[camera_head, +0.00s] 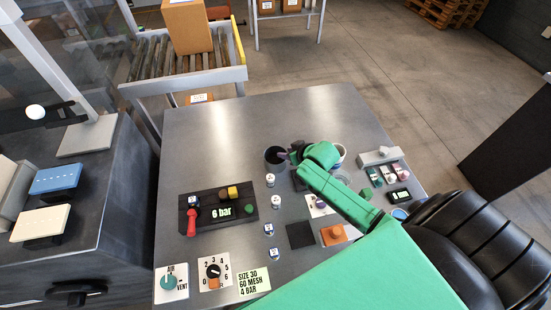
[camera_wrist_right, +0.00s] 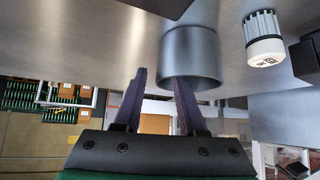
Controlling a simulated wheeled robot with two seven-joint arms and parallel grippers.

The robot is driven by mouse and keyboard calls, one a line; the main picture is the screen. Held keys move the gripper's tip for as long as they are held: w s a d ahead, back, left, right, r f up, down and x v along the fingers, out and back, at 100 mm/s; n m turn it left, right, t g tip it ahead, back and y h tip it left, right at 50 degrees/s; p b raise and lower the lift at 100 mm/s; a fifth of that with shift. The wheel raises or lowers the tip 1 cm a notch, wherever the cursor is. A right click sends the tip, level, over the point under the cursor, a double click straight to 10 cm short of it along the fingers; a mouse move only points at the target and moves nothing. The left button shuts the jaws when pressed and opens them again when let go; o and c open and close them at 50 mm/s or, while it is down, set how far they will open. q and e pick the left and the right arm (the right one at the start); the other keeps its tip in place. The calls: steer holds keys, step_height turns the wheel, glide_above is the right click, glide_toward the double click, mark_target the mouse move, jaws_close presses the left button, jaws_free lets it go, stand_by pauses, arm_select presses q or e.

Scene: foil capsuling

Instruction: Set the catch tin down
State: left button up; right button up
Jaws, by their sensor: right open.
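The catch tin, which I take to be the open grey cylinder (camera_head: 274,154), stands upright on the metal table near its middle. It is large in the right wrist view (camera_wrist_right: 190,52), where the picture is upside down and the table is at the top. My right gripper (camera_head: 286,155) is open at the tin's right side in the head view. In the wrist view one finger is beside the tin and the other overlaps its rim; I cannot tell whether they touch. Part of the tin's rim is hidden by that finger. My left gripper is not in view.
A grey block (camera_head: 380,156) and small coloured items are at the right. The table's back left is bare.

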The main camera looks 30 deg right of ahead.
steer(key=shift+w+f, duration=0.25)
jaws_close()
steer(key=shift+r, duration=0.15)
